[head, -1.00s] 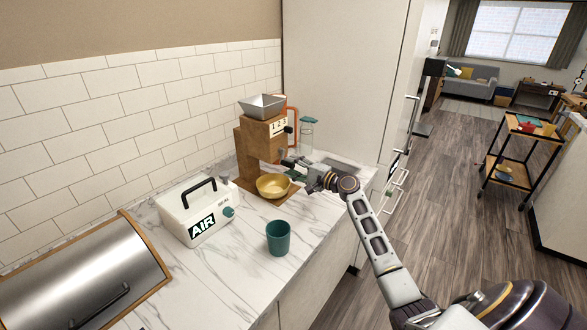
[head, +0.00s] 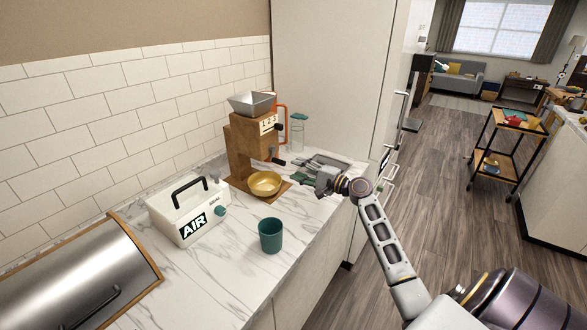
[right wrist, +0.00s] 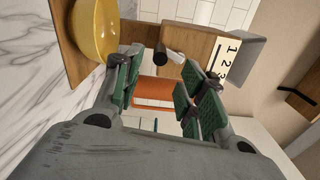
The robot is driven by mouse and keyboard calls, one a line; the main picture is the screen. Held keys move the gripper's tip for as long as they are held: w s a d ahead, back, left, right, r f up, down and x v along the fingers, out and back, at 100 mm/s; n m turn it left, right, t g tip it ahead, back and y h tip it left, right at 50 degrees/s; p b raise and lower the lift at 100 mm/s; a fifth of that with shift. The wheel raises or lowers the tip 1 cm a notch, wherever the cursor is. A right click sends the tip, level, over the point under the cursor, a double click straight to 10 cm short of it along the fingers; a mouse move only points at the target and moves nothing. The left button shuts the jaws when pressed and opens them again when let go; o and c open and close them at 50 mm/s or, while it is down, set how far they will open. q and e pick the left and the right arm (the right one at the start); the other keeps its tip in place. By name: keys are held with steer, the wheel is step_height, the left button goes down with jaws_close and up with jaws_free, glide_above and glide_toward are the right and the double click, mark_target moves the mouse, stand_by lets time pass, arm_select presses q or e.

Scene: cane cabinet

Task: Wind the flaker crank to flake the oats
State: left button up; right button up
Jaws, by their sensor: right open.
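The flaker (head: 241,147) is a wooden stand with a grey metal hopper (head: 252,103) and a 1-2-3 label. Its dark crank handle (head: 279,162) sticks out low on the right side. In the right wrist view a dark crank knob (right wrist: 160,53) shows beyond and between the fingers. A yellow bowl (head: 265,183) stands under the flaker's spout; oats cannot be made out. My right gripper (head: 308,170) is open and empty, just right of the crank and apart from it. My left gripper is not in view.
A teal cup (head: 271,236) and a white AIR box (head: 186,214) stand in front on the marble counter. A steel bread bin (head: 75,275) is at left. A lidded glass jar (head: 297,132), an orange frame (head: 284,110) and a grey tray (head: 334,160) are behind the gripper.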

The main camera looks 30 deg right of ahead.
steer(key=v, duration=0.5)
steer(key=shift+s, duration=0.1)
stand_by(0.7)
